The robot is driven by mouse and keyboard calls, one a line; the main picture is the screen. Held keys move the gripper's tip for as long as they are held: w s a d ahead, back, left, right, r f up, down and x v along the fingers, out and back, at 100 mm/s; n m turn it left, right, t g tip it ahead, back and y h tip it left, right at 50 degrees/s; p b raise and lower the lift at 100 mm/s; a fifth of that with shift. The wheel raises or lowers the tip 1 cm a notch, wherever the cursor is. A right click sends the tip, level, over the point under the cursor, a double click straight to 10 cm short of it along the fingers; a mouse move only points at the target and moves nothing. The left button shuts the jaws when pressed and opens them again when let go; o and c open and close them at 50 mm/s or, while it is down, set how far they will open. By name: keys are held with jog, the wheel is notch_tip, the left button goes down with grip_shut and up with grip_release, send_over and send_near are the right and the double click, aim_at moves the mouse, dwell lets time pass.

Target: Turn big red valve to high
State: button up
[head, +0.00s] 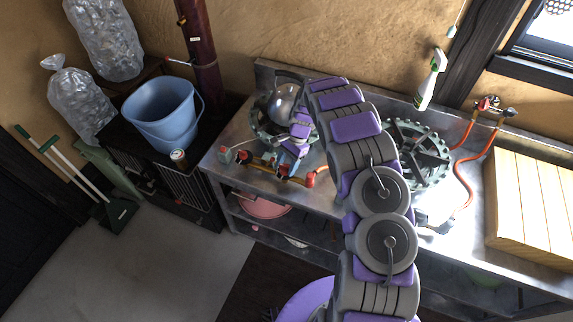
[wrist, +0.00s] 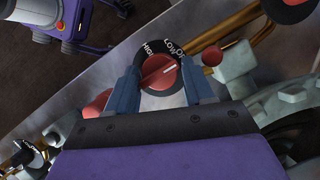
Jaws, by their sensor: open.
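The big red valve (wrist: 160,72) is a round red knob in the wrist view, on a black dial (wrist: 147,54) marked HIGH, LOW and OFF. Its white pointer line points to the upper right, toward the LOW and OFF side; HIGH is at the upper left. My gripper (wrist: 160,80) has its two blue fingers apart, one on each side of the knob. I cannot tell whether they touch it. In the head view my gripper (head: 290,154) reaches down to the front of the left burner (head: 262,128), where my arm partly hides the valves.
A metal pot (head: 284,100) sits on the left burner. A second burner (head: 420,152) with orange hoses (head: 464,185) is right of my arm. A wooden box (head: 530,205), a spray bottle (head: 431,80) and a blue bucket (head: 162,112) stand around. A smaller red knob (wrist: 212,56) is close by.

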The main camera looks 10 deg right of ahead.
jog(key=c, duration=0.7)
jog(key=shift+o, duration=0.2)
jog(key=shift+a+n, duration=0.1)
jog(key=shift+n, duration=0.3)
jog(key=n+g+h+p, duration=0.1)
jog(key=n+p, duration=0.1)
jog(key=n, duration=0.1)
jog(key=shift+a+n+g, duration=0.1)
jog(key=shift+n+g, duration=0.2)
jog(key=shift+n, duration=0.1)
jog(key=n+h+p, duration=0.1)
jog(key=n, duration=0.3)
jog(key=shift+w+a+n+g+h+p, duration=0.1)
jog(key=shift+n+g+h+p, duration=0.2)
jog(key=shift+h+p, duration=0.1)
jog(key=n+h+p, duration=0.1)
jog(key=n+h, duration=0.1)
jog(key=n, duration=0.3)
jog(key=shift+a+r, duration=0.1)
jog(key=shift+a, duration=0.05)
jog(key=shift+n+h+p, duration=0.6)
jog(key=shift+n+p, duration=0.1)
jog(key=shift+n, duration=1.4)
